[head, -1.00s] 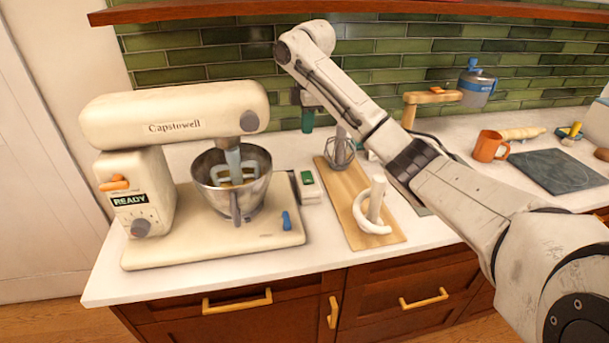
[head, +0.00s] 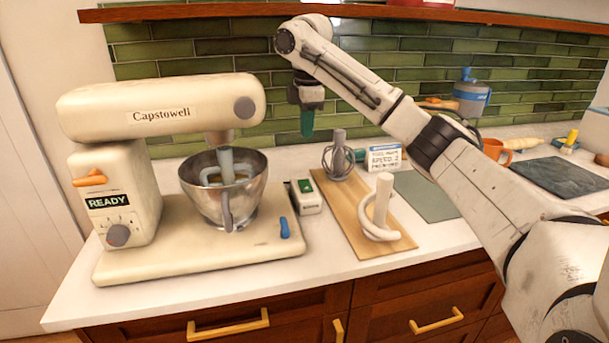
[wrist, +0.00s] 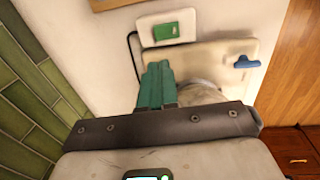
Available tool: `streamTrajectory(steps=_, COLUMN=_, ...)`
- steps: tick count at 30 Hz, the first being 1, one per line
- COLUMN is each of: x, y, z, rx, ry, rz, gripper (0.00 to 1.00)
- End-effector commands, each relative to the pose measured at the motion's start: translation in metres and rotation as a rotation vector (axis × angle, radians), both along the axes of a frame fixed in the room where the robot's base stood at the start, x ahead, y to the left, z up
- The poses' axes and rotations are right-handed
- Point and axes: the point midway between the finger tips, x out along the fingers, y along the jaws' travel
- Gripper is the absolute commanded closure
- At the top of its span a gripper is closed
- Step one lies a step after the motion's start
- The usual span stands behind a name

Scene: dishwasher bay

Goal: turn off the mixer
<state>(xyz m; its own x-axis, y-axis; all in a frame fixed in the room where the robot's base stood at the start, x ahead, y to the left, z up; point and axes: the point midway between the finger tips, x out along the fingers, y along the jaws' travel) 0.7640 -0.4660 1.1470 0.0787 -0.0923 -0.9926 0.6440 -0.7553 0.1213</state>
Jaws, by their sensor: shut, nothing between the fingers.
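The cream mixer (head: 160,108) stands at the left of the counter, its head lowered over a steel bowl (head: 225,190) with a beater in it. The fingers (wrist: 157,85) point toward the counter.
A wooden board (head: 350,215) with a whisk (head: 338,158) and a dough hook (head: 380,210) lies right of the box. A small card (head: 384,159) stands behind it. The green tiled wall (head: 200,55) is close behind my gripper, under a wooden shelf (head: 350,14).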

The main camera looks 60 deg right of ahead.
Motion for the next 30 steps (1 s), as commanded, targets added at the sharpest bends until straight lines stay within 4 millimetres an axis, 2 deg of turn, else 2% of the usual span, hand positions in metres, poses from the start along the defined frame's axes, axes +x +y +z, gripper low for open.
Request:
streamTrajectory(steps=4, x=0.0, y=0.0, z=-0.004, rx=0.0, ry=0.0, rz=0.0, gripper=1.0)
streamTrajectory(steps=7, x=0.001, y=-0.001, z=-0.014, rx=0.003, ry=0.0, rz=0.002, gripper=1.0)
streamTrajectory(steps=21, x=0.007, y=-0.009, z=-0.099, rx=0.001, ry=0.002, rz=0.0, gripper=1.0)
streamTrajectory(steps=30, x=0.011, y=-0.012, z=-0.134, rx=0.0, ry=0.0, rz=0.001, gripper=1.0)
